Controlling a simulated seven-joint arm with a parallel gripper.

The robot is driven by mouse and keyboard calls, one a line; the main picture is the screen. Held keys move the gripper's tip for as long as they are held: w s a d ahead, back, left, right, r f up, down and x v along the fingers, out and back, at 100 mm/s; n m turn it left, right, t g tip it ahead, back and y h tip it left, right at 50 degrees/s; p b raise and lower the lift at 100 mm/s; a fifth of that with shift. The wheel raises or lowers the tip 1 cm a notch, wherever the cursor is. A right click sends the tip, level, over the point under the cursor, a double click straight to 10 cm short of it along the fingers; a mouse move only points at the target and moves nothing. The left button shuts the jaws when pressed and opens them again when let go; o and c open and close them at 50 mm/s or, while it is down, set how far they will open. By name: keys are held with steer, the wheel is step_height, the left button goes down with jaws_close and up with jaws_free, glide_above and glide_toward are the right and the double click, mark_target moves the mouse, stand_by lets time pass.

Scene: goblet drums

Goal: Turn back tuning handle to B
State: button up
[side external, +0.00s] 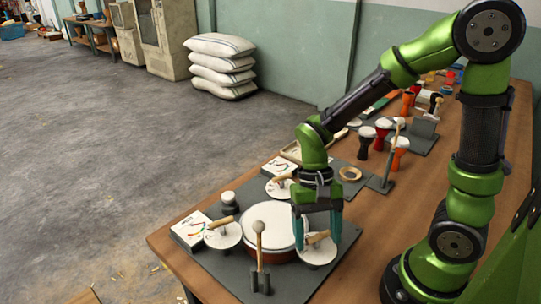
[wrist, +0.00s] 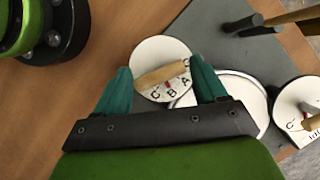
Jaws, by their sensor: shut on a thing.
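The tuning handle (side external: 319,237) is a wooden bar on a round white dial (side external: 316,256) beside the drum (side external: 266,222). My gripper (side external: 318,228) reaches down over this dial, its teal fingers at the two ends of the handle. In the wrist view the handle (wrist: 162,74) lies slightly slanted between the fingertips, and my gripper (wrist: 163,70) is shut on it. The fingers hide parts of the dial's rim.
A mallet (side external: 259,236) stands upright in a holder in front of the drum. Two more dials with wooden handles (side external: 221,222) and (side external: 282,179) sit around it. A gauge (side external: 190,228) lies at the left. Small goblet drums (side external: 383,128) stand farther back.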

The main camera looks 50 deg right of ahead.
steer(key=shift+s+d+n, duration=0.1)
steer(key=shift+n, duration=0.2)
steer(key=o, duration=1)
steer(key=shift+r, duration=0.1)
steer(key=v, duration=1.6)
steer(key=shift+w+r, duration=0.25)
steer(key=shift+r, duration=0.1)
